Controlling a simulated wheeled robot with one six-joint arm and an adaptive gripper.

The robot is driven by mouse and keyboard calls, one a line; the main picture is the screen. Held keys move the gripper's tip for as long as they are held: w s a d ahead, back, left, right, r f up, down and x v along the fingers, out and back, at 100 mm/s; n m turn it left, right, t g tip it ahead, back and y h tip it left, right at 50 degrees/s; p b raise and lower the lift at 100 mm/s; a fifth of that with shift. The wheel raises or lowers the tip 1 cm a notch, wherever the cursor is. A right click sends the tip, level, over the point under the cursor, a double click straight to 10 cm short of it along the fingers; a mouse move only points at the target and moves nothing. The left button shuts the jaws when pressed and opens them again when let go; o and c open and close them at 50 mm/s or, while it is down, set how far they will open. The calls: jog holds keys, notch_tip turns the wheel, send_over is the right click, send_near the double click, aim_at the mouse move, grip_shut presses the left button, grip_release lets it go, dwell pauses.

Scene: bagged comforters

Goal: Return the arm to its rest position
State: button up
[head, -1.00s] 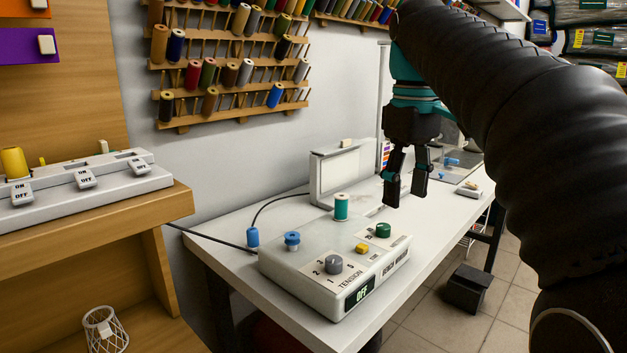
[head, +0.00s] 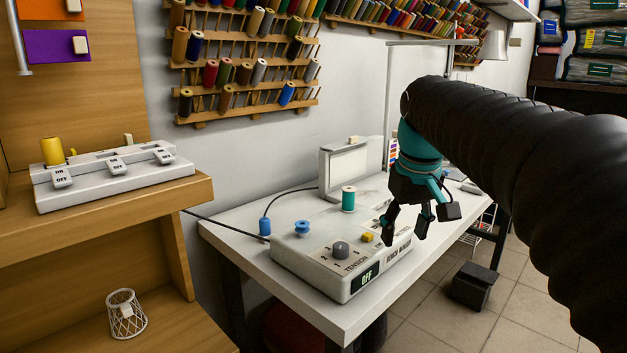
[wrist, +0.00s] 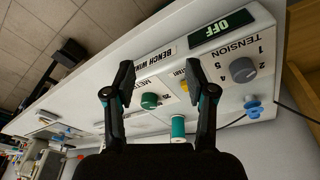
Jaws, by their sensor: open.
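My gripper (head: 405,232) hangs in front of the right end of the bench winder in the head view, its fingers apart with nothing between them. My black-sleeved arm reaches in from the right. In the wrist view my gripper (wrist: 121,92) is also spread and empty, with the winder below it. The white bench winder (head: 318,273) sits on the white table, its display reading OFF. It also shows in the wrist view (wrist: 215,75). A teal thread spool (head: 348,199) stands on it. In the head view my gripper hides the green knob (wrist: 150,101), which shows in the wrist view.
A wooden shelf (head: 110,226) at the left holds a white switch strip (head: 117,180) and a yellow spool. Thread racks (head: 246,60) hang on the wall. A dark box (head: 474,286) is on the tiled floor. Free room lies above the table's left end.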

jog(key=s+f+m+t, duration=0.1)
jog(key=s+f, duration=0.6)
jog(key=s, duration=0.3)
jog(key=s+f+m+t, duration=0.1)
jog(key=s+f+t, duration=0.1)
jog(key=s+f, duration=0.6)
jog(key=shift+s+f+m, duration=0.25)
jog(key=shift+s+m, duration=0.15)
jog(key=shift+s, duration=0.75)
